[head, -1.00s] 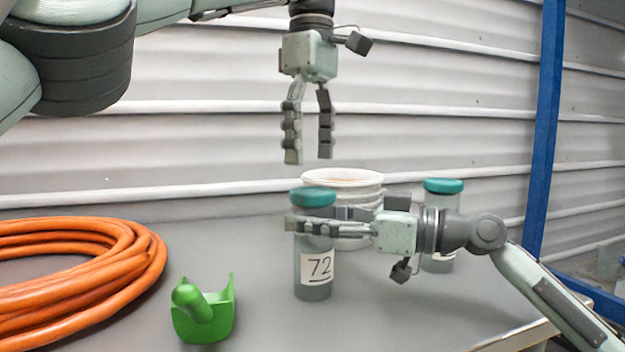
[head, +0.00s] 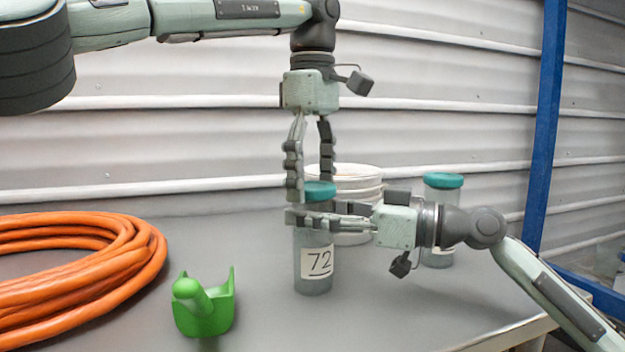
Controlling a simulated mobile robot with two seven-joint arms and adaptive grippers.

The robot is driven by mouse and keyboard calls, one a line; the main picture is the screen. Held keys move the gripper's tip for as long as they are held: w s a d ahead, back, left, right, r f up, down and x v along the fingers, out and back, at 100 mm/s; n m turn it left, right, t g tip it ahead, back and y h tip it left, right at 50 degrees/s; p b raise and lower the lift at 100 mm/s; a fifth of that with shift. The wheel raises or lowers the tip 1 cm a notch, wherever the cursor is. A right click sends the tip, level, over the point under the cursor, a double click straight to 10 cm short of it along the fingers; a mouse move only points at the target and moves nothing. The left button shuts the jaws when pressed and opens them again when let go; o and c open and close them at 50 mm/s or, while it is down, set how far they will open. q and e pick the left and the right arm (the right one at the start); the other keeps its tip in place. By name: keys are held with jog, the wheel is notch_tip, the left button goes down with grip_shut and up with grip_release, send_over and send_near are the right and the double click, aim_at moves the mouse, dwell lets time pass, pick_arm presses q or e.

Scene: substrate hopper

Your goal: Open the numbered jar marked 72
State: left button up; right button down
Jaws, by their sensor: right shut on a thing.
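The jar marked 72 (head: 314,277) stands upright on the table, with a grey translucent body and a white number label. Its teal lid (head: 319,190) is on top. My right gripper (head: 318,217) comes in from the right and is shut on the jar's body just below the lid. My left gripper (head: 312,192) points down from above, its fingers open on either side of the lid. I cannot tell whether the fingers touch the lid. The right gripper's fingers hide the upper part of the jar.
A second teal-lidded jar (head: 443,181) stands behind my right gripper, its label mostly hidden. A white bucket (head: 359,183) is behind the marked jar. A green scoop (head: 203,304) and a coil of orange hose (head: 85,262) lie to the left. The grey table (head: 270,325) is clear in front.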

pick_arm(q)
jog(key=c, duration=1.1)
jog(key=n, duration=1)
jog(key=shift+n, duration=0.3)
jog(key=n, duration=1.4)
jog(key=shift+r+n, duration=0.1)
jog(key=shift+n, duration=0.3)
jog(key=n, duration=2.2)
